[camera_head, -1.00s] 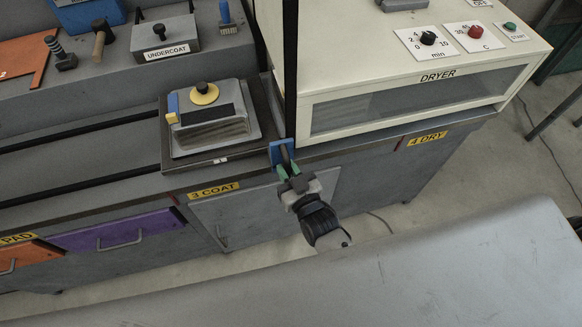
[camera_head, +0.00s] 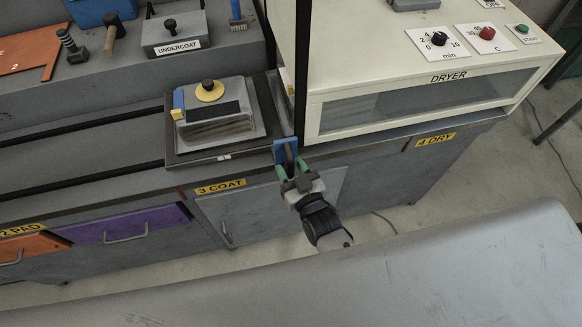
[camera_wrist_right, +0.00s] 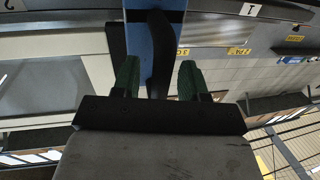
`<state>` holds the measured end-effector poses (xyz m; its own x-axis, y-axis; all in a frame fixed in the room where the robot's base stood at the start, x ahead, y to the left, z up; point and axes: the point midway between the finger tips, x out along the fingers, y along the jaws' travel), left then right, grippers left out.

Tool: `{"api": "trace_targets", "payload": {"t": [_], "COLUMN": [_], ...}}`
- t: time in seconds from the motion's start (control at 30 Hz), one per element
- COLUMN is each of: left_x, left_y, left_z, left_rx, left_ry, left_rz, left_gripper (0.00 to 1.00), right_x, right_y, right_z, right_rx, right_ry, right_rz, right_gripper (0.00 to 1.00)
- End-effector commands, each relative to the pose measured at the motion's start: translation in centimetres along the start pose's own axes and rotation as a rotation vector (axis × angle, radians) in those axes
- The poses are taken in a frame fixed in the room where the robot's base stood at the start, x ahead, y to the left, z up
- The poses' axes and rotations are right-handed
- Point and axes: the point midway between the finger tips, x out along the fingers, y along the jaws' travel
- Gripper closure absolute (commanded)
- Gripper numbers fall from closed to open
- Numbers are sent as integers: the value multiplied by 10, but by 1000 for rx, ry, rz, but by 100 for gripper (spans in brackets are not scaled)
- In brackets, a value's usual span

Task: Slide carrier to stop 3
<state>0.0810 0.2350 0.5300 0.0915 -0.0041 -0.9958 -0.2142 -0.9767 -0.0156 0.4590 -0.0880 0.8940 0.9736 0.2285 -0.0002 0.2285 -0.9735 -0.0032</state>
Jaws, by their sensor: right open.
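The carrier is a dark flat plate (camera_head: 183,155) bearing a grey block (camera_head: 215,121) with a yellow disc and black knob. It stands on the bench above the yellow "3 COAT" label (camera_head: 220,187). At its front right corner is a blue plate (camera_head: 282,149) with a dark upright handle (camera_wrist_right: 158,60). My right gripper (camera_head: 292,174) is at this handle. In the right wrist view its green fingertips (camera_wrist_right: 159,80) stand on either side of the handle, with gaps visible on both sides. My left gripper is not in view.
A cream dryer (camera_head: 420,90) stands close right of the carrier, and a thin black post (camera_head: 301,75) rises between them. Dark rails (camera_head: 80,142) run left along the bench. An undercoat box (camera_head: 174,34) and tools sit behind. Purple (camera_head: 125,225) and orange drawers are below left.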

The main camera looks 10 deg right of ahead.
Motion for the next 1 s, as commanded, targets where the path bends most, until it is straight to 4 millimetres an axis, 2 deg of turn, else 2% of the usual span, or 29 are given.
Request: {"api": "trace_targets", "payload": {"t": [0.17,0.5,0.6,0.8,1.0], "left_x": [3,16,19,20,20], "left_y": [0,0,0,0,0], "left_z": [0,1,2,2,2], "left_rx": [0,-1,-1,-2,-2], "left_ry": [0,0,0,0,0], "left_rz": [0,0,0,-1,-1], "left_gripper": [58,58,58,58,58], "right_x": [-13,-80,-94,-108,-108], "right_y": [0,0,0,0,0], "right_z": [2,3,2,0,0], "right_rx": [0,0,0,0,0], "right_ry": [-1,-3,-2,0,0], "right_rz": [0,0,0,0,0], "right_gripper": [57,57,57,57,57]}}
